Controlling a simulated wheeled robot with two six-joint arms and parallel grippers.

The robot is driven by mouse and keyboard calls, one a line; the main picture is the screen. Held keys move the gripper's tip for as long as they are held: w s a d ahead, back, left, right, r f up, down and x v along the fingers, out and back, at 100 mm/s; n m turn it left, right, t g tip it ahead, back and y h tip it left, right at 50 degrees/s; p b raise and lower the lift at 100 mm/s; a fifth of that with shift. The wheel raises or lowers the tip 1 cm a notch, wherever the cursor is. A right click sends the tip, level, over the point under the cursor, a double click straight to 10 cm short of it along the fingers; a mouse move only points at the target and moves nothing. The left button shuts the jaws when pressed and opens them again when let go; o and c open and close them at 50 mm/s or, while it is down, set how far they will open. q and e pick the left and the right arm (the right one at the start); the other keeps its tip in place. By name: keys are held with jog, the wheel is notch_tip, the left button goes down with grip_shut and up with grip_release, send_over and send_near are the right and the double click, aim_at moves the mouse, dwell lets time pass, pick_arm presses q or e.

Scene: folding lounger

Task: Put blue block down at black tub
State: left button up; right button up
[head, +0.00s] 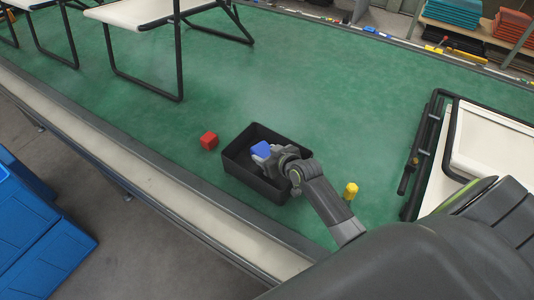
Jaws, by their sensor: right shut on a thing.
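The black tub (236,165) is an open rectangular bin on the green table, near its front edge. My right gripper (265,153) reaches in from the lower right and is over the tub's opening. It is shut on the blue block (261,149), which shows at its fingertips above or within the tub; its exact height cannot be told. The gripper and wrist hide part of the tub's inside and its right rim. My left gripper is not in the picture.
A red block (209,141) lies just left of the tub. A yellow block (350,191) stands to the right, near my arm. A folded lounger (490,140) lies at the right. Another lounger's black legs (180,60) stand at the back left. Green table surface (300,80) behind the tub is clear.

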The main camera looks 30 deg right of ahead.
jog(key=o, duration=1)
jog(key=shift+o, duration=0.2)
jog(key=shift+s, duration=0.1)
jog(key=v, duration=1.7)
jog(key=shift+b, duration=0.3)
jog(key=shift+s, duration=0.1)
